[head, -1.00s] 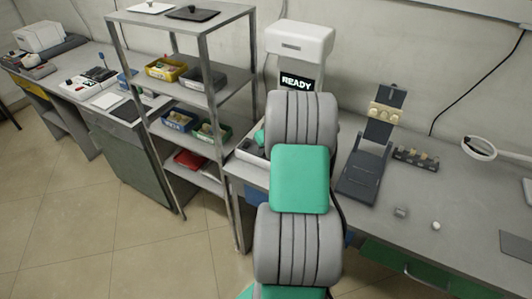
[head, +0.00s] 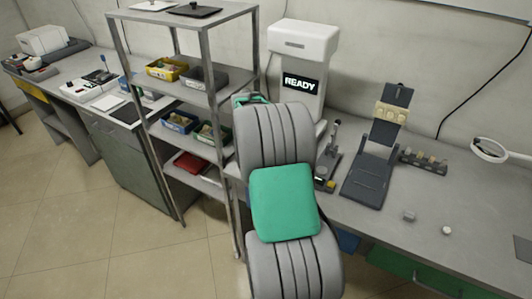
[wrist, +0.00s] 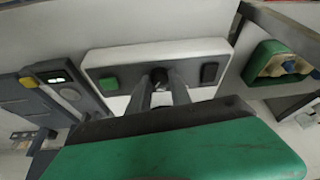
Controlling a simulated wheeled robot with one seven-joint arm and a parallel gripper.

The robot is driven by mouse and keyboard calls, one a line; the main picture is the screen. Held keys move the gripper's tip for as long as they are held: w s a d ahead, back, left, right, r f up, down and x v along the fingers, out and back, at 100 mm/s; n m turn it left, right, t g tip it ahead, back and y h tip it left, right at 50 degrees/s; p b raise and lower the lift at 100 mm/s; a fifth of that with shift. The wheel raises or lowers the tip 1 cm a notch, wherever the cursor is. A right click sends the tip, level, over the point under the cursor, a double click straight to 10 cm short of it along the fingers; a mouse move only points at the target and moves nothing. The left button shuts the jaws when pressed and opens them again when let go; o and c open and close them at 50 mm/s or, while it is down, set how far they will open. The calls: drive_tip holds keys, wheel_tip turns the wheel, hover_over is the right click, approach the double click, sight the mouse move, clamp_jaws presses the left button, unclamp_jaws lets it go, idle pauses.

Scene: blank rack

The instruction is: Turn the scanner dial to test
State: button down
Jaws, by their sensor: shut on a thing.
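The scanner (head: 303,45) is a tall white unit on the bench beside the shelf, and its dark screen (head: 301,83) reads READY. In the head view my arm hides the gripper and dial.
A metal shelf (head: 232,98) with bins stands close on the left. The bench's right part (head: 460,205) is mostly clear.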

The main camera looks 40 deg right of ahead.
drive_tip(key=shift+w+m+g, duration=0.1)
drive_tip(key=shift+m+g, duration=0.2)
drive_tip(key=shift+m, duration=0.5)
drive_tip(key=c, duration=1.2)
unclamp_jaws()
drive_tip(key=shift+o, duration=0.2)
drive_tip(key=shift+r, duration=0.1)
drive_tip(key=b+v, duration=0.1)
drive_tip(key=v, duration=0.6)
drive_tip(key=shift+a+r, duration=0.2)
drive_tip(key=shift+r, duration=0.05)
